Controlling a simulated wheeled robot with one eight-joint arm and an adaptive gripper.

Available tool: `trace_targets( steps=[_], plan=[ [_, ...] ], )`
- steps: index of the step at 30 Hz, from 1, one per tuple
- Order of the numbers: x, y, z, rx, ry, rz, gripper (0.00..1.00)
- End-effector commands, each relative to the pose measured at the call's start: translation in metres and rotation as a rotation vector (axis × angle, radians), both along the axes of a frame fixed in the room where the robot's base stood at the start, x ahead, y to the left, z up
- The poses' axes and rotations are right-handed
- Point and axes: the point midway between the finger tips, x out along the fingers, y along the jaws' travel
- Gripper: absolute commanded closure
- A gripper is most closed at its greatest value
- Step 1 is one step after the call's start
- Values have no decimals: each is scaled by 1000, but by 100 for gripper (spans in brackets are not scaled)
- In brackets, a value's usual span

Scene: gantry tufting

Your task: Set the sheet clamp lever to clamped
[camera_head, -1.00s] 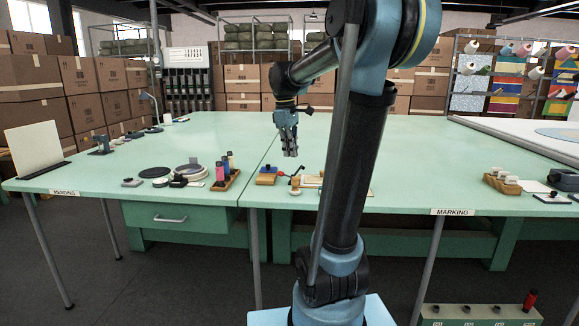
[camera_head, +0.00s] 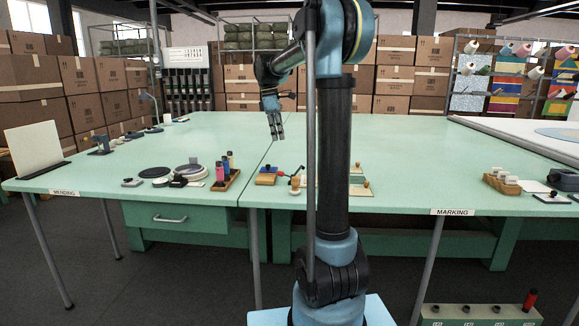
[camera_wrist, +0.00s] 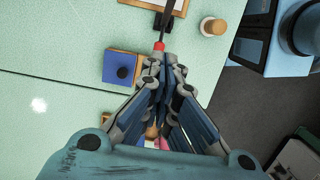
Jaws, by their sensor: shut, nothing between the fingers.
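A dark lever with a red knob (camera_wrist: 158,46) shows in the wrist view, its dark arm running up to the edge of a wood-framed board (camera_wrist: 150,4). I take it for the sheet clamp lever. In the head view the red knob (camera_head: 281,173) sits near the table's front, left of my arm, which partly hides the board. My gripper (camera_head: 276,138) is shut and empty, above the table and behind the lever in the head view. In the wrist view its fingertips (camera_wrist: 163,60) appear right beside the red knob; I cannot tell whether they touch.
A blue block with a dark knob (camera_wrist: 122,72) lies left of the lever. A round wooden-topped piece (camera_wrist: 213,27) stands to its right. A wooden rack of spools (camera_head: 226,179) stands further left. The table (camera_head: 215,135) is clear behind.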

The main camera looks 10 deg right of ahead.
Motion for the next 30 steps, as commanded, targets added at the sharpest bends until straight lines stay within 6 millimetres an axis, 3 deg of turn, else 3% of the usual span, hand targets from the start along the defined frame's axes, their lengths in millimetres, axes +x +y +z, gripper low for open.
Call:
trace_targets(
  steps=[7, 11, 27, 30],
  plan=[
    [0, 0, -3, 0, 0, -1, 100],
    [-1, -2, -14, 0, 0, -1, 100],
    [-5, -17, -101, 0, 0, -2, 100],
    [-9, -30, -109, 0, -1, -3, 100]
  ],
)
